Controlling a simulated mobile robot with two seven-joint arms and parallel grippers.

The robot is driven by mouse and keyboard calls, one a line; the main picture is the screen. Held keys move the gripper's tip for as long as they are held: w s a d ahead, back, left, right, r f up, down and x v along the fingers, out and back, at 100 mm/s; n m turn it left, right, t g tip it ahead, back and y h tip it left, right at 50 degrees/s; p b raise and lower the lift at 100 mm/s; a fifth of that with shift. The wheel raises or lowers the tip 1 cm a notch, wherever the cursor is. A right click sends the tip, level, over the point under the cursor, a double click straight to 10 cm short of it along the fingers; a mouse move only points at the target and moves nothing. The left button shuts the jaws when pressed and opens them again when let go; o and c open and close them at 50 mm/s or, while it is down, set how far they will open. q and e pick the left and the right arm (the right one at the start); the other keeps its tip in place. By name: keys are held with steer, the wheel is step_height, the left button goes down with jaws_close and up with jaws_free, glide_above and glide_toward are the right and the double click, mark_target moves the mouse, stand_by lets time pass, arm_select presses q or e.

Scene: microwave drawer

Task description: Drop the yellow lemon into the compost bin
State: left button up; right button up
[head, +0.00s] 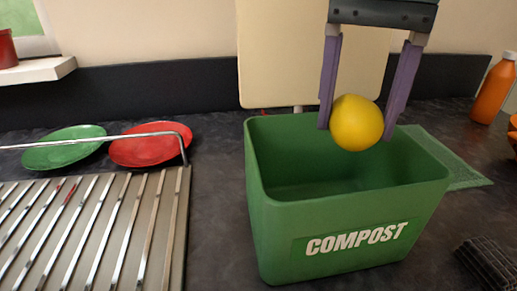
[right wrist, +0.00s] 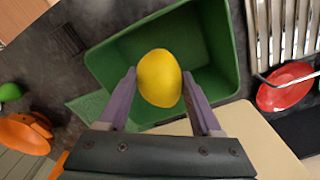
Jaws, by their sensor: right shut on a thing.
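The yellow lemon (head: 357,123) is held between the purple fingers of my right gripper (head: 357,122), which points down over the compost bin. The green compost bin (head: 340,224) stands on the dark counter, open at the top, with white lettering on its front. The lemon overlaps the bin's opening in the head view. In the right wrist view, the lemon (right wrist: 160,78) is between the fingertips of the right gripper (right wrist: 159,84), with the bin (right wrist: 222,62) behind it. The bin's visible inside looks empty. My left gripper is not in view.
A metal dish rack (head: 95,230) is at the left, with a green plate (head: 62,147) and a red plate (head: 150,149) behind it. An orange bottle (head: 494,90) stands at the far right. A green cloth (head: 440,150) lies beside the bin. A cream board (head: 290,60) leans behind it.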

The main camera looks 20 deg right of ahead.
step_height(320, 180, down, 3)
steer(key=shift+r+b, duration=0.1)
steer(key=shift+b, duration=0.45)
steer(key=o, duration=1.5)
steer(key=shift+r, duration=0.15)
step_height(320, 180, up, 10)
steer(key=shift+f, duration=0.1)
